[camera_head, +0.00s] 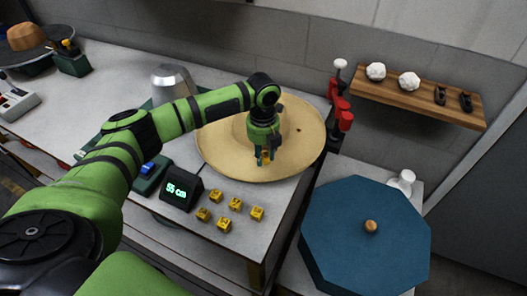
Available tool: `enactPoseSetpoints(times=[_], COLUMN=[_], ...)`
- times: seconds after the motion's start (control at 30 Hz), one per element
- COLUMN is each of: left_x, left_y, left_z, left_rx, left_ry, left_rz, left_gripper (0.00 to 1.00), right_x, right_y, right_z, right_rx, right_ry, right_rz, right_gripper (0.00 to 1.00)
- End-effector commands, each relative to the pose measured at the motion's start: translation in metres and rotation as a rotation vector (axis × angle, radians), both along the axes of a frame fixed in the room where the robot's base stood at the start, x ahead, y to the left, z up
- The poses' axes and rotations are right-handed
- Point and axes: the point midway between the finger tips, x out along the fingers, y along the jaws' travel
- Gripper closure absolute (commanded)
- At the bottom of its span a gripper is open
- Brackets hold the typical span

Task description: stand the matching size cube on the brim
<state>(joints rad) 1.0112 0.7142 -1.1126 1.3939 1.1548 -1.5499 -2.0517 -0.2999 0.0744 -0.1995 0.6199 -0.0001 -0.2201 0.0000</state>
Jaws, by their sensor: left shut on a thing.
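A straw-coloured hat (220,150) lies on the light table with its wide round brim spread out. My left gripper (266,156) hangs over the front part of the brim, pointing down. It is shut on a small yellow cube, mostly hidden between the fingers; I cannot tell whether the cube touches the brim. Several yellow size cubes (236,204) stand on the table in front of the hat; their marks are too small to read. A dark display (178,190) beside them reads 55 cm. My right gripper is not in view.
A blue octagonal board with a wooden knob (371,227) stands at the right. A silver metal form (171,82) stands behind my left arm. A wooden shelf (420,99) is on the wall.

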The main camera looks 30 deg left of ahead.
Motion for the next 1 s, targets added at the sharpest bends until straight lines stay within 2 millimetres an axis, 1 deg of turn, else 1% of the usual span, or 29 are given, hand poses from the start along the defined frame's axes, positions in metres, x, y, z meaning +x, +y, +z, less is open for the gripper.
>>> enactPoseSetpoints(times=[0.27, 0.6, 1.0], left_x=[0.0, 0.0, 0.0], left_y=[0.0, 0.0, 0.0], left_z=[-0.001, -0.008, -0.016], left_rx=[0.0, 0.0, 0.0], left_ry=[0.0, 0.001, 0.0], left_rz=[0.0, 0.0, 0.0], left_gripper=[0.83, 0.83, 0.83], right_x=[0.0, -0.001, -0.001], right_y=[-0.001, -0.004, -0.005], right_z=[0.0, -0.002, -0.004], right_rx=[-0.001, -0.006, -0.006], right_ry=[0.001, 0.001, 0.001], right_rz=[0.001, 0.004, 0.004], right_gripper=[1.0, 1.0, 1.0])
